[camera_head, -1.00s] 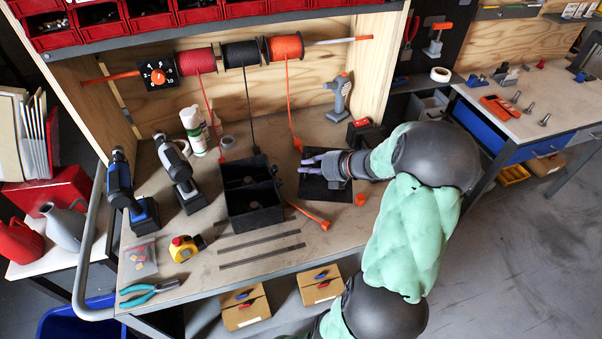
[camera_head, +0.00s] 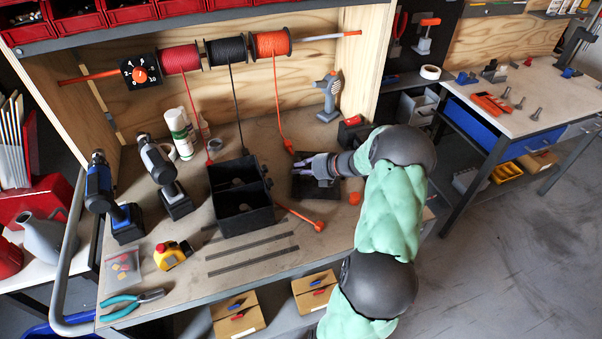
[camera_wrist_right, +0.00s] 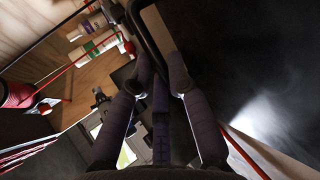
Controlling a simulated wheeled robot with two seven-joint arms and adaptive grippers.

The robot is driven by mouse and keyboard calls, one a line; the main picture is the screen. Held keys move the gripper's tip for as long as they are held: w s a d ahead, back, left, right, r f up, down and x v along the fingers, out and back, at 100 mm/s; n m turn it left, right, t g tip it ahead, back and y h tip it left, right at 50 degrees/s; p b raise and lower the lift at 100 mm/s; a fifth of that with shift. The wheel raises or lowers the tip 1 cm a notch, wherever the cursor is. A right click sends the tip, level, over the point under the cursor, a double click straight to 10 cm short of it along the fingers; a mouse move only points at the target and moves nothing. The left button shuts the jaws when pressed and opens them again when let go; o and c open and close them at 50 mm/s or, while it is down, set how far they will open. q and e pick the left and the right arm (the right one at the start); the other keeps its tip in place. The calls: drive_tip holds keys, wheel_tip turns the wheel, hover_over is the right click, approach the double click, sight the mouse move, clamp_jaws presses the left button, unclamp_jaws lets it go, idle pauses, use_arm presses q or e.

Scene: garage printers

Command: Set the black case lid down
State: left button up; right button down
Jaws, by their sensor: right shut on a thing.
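The black case lid (camera_head: 303,190) is a flat dark panel just right of the open black case (camera_head: 247,222). My right gripper (camera_head: 302,166) reaches in from the right and is shut on the lid. In the right wrist view, the gripper's fingers (camera_wrist_right: 160,72) close on the rim of the lid (camera_wrist_right: 245,60), which spreads as a large dark face to the right. I cannot tell whether the lid's underside touches the bench or hangs a little above it. My left gripper is not in view.
An orange-ended cable (camera_head: 318,225) lies in front of the lid, and a small orange piece (camera_head: 354,198) is to its right. Dark strips (camera_head: 252,262) lie in front of the case. Filament lines hang from the spools (camera_head: 228,50) behind.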

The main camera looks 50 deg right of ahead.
drive_tip(key=shift+f, duration=0.1)
drive_tip(key=c, duration=1.2)
unclamp_jaws()
drive_tip(key=shift+s+d+r, duration=0.1)
drive_tip(key=shift+s+r, duration=0.1)
drive_tip(key=shift+r, duration=0.05)
drive_tip(key=p+v, duration=0.4)
drive_tip(key=v, duration=0.6)
drive_tip(key=shift+s, duration=0.15)
drive_tip(key=shift+s+d+r, duration=0.1)
drive_tip(key=shift+s+r, duration=0.2)
drive_tip(key=shift+s, duration=0.25)
